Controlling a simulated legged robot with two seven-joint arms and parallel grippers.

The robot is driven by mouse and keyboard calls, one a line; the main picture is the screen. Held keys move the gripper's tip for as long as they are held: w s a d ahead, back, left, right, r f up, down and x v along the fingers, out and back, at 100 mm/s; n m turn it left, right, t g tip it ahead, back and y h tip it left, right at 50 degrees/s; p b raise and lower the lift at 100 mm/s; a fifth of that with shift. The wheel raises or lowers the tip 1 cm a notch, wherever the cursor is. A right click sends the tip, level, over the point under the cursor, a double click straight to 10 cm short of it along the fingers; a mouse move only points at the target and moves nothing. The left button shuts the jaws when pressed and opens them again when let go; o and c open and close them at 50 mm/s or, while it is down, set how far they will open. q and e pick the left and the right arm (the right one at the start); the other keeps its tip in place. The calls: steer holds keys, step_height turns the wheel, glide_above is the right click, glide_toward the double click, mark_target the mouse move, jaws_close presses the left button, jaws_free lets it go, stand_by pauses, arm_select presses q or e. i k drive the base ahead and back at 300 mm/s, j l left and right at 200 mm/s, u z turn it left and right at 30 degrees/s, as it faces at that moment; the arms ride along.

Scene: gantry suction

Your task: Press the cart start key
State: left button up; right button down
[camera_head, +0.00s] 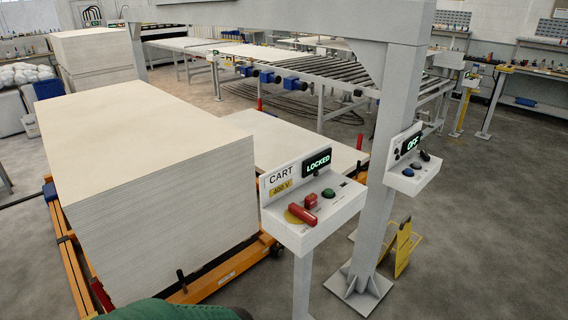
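The cart control box (312,222) stands on a white post, with a back plate labelled CART and 400 V. Its small display (317,163) reads LOCKED in green. On its sloped top are a red lever handle (303,213) over a yellow disc, a small red block-like control (311,201), a round green button (328,193) and a small dark fitting (344,184). Which one is called the start key is not legible. Neither gripper can be made out. A green rounded shape at the bottom edge may be part of me.
A second box (412,181) on the grey gantry column (388,150) reads OFF. A tall board stack (150,160) sits on an orange cart (215,277) at left. A yellow stand (402,249) is right of the column. Floor at right is open.

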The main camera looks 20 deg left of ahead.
mark_target(328, 191)
steer(key=i+l+u, duration=0.1)
steer(key=i+u, duration=0.4)
steer(key=i+l+u, duration=0.2)
steer(key=i+u, duration=0.15)
steer(key=u, duration=0.15)
steer(key=i+l+u, duration=0.45)
steer(key=k+j, duration=0.05)
steer(key=k, duration=0.05)
